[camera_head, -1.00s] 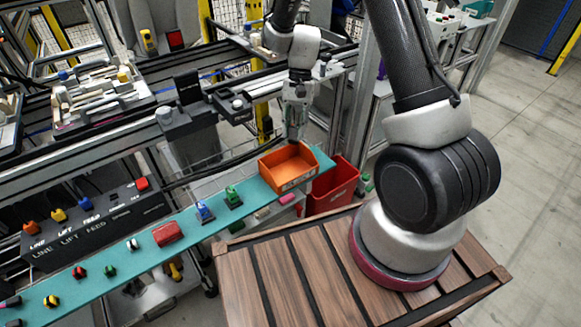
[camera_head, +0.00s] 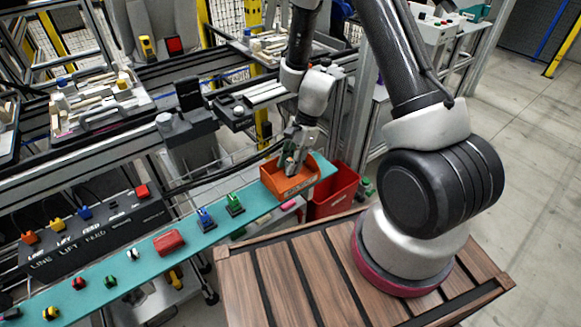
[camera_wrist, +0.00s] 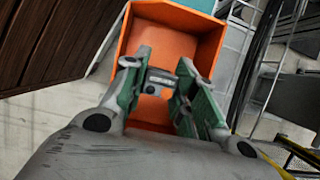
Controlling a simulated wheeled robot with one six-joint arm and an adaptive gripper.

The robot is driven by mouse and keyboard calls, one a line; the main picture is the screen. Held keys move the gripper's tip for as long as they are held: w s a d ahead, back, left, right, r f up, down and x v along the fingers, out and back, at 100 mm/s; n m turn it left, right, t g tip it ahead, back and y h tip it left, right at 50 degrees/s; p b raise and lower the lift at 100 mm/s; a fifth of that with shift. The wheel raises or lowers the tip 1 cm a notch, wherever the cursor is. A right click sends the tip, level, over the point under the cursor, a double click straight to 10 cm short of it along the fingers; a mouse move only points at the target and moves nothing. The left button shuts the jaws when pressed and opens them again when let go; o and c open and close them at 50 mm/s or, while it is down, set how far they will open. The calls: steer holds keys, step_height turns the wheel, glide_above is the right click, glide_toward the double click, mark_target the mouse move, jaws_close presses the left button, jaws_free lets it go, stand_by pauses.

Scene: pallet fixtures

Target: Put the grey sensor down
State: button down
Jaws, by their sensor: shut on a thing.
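My gripper (camera_head: 292,158) is at the orange bin (camera_head: 284,190), with its fingertips down inside the bin's opening. In the wrist view, my gripper (camera_wrist: 160,82) is shut on the grey sensor (camera_wrist: 158,78), a small grey block between the green-sided fingers. The orange floor and walls of the bin (camera_wrist: 192,17) show around and behind it. I cannot tell whether the sensor touches the bin's floor. In the head view the sensor is too small and covered to make out.
The bin stands at the right end of a teal shelf (camera_head: 140,262). Along the shelf are a blue part (camera_head: 205,220), a green part (camera_head: 235,204), a red block (camera_head: 169,243) and several small knobs. A red crate (camera_head: 335,190) stands lower, right of the bin.

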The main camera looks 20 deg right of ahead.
steer(key=shift+f, duration=0.85)
steer(key=shift+f, duration=0.15)
steer(key=c, duration=1.1)
jaws_free()
steer(key=shift+c, duration=0.2)
